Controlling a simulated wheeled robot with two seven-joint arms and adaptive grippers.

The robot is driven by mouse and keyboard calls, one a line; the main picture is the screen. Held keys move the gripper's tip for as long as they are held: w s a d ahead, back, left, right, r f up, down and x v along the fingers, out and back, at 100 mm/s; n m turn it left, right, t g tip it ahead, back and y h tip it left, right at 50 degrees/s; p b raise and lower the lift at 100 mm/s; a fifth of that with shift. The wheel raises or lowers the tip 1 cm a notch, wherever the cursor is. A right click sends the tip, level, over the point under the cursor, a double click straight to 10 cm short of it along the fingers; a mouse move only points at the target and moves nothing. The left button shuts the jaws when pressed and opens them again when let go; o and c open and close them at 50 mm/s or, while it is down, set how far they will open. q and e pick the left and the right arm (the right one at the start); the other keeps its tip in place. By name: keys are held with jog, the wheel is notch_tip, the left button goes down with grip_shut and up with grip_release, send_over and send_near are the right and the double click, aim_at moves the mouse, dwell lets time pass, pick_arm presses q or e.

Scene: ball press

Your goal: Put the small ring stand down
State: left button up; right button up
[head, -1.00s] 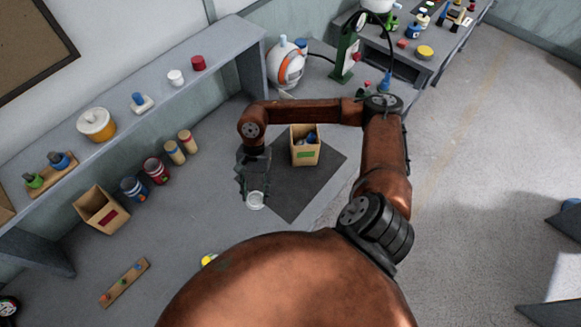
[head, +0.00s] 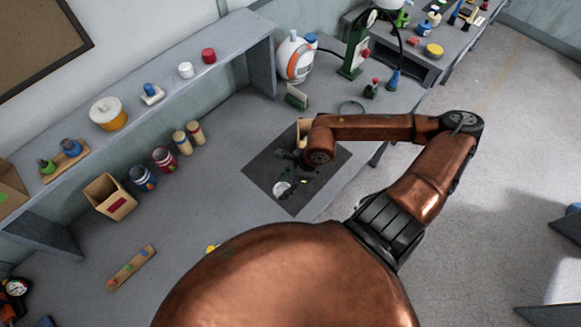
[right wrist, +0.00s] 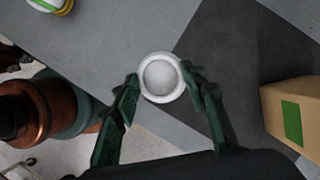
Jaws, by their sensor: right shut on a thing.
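The small ring stand (right wrist: 160,78) is a white ring with a pale grey centre. In the right wrist view it sits between the fingertips of my right gripper (right wrist: 161,84), which is shut on it. The gripper is partly hidden by my arm. My left gripper is not in view.
A cardboard box with a green label (right wrist: 292,122) stands close beside my right gripper; my arm mostly hides it in the head view. Paint cans (head: 142,178), an open box (head: 110,197) and a shelf (head: 135,112) line the wall. The front table is mostly clear.

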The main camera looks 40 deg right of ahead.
jog(key=w+d+f, duration=0.3)
jog(key=w+f, duration=0.1)
jog(key=w+d+f+p, duration=0.1)
jog(key=w+d+f, duration=0.2)
jog(key=w+d, duration=0.1)
jog(key=shift+f, duration=0.4)
jog(key=shift+w+d+f, duration=0.3)
jog(key=shift+f, duration=0.2)
notch_tip(320, 180, down, 3)
jog(key=shift+r+p, duration=0.1)
jog(key=shift+p, duration=0.3)
jog(key=shift+f, duration=0.2)
jog(key=o, duration=1.1)
jog(key=shift+f, duration=0.1)
jog(key=shift+c, duration=0.2)
